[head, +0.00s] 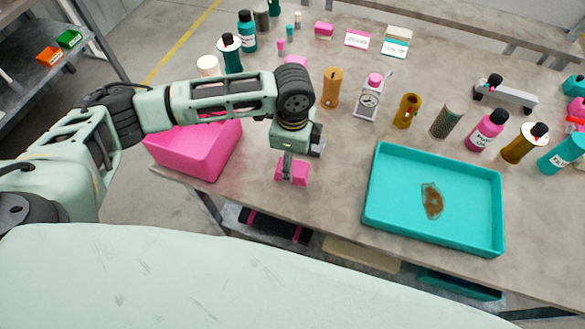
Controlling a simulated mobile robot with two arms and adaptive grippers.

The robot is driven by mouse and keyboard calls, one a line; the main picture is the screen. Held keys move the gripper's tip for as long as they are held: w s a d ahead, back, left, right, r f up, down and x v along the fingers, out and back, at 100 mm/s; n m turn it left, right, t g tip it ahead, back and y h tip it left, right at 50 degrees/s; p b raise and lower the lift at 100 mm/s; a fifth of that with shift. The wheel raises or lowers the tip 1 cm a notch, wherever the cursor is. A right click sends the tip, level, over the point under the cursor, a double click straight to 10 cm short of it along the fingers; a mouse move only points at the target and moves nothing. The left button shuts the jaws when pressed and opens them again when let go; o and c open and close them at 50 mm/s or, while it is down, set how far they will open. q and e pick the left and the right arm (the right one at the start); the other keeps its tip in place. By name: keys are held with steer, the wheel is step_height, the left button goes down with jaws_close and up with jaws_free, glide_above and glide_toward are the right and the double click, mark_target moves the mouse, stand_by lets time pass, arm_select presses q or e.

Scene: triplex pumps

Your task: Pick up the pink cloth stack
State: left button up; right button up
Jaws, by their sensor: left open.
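A small pink block (291,174), which looks like the pink cloth stack, lies near the front edge of the table, between the pink bin and the teal tray. My left gripper (293,163) points down right over it, open, with its fingers at the block. The gripper hides part of the block, and I cannot tell whether the fingers touch it. My right gripper is not in view.
A pink bin (196,158) stands left of the gripper, partly behind my left arm. A teal tray (374,213) with a brown stain stands to the right. Several bottles, a pink-capped grey canister (367,104) and a tan cylinder (331,88) stand behind.

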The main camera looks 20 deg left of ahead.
arm_select(q)
steer(key=shift+s+f, duration=0.15)
steer(key=shift+f, duration=1.65)
steer(key=c, duration=1.1)
